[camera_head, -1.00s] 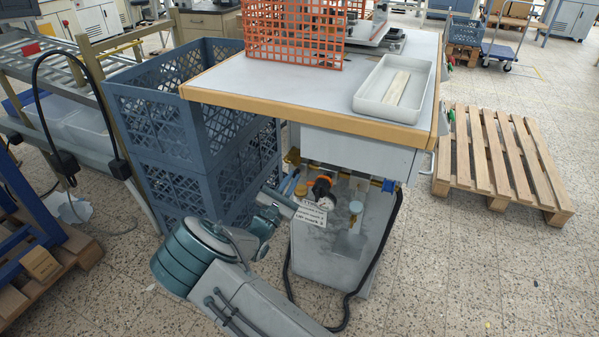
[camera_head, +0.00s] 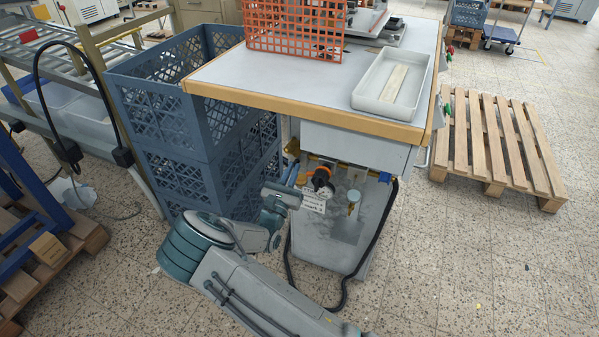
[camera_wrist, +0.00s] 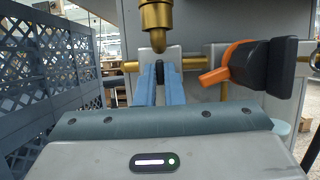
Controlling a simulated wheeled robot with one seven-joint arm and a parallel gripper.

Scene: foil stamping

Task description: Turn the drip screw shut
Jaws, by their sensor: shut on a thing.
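My gripper (camera_wrist: 161,84) shows in the wrist view with its two blue fingers pointing away from the camera. The fingers are shut on a small dark upright piece (camera_wrist: 159,70), which seems to be the drip screw; the fingers hide most of it. A rounded brass fitting (camera_wrist: 157,25) hangs above the fingertips. A brass pipe (camera_wrist: 198,65) runs across behind them. In the head view my gripper (camera_head: 292,174) is under the table's front edge, left of an orange and black dial (camera_head: 320,180); the screw cannot be made out there.
An orange lever on a black body (camera_wrist: 250,67) sits close right of the fingers. Stacked blue crates (camera_head: 190,130) stand close on the left. The table (camera_head: 330,105) overhangs the work spot. A black hose (camera_head: 375,240) hangs at right. A wooden pallet (camera_head: 490,140) lies farther right.

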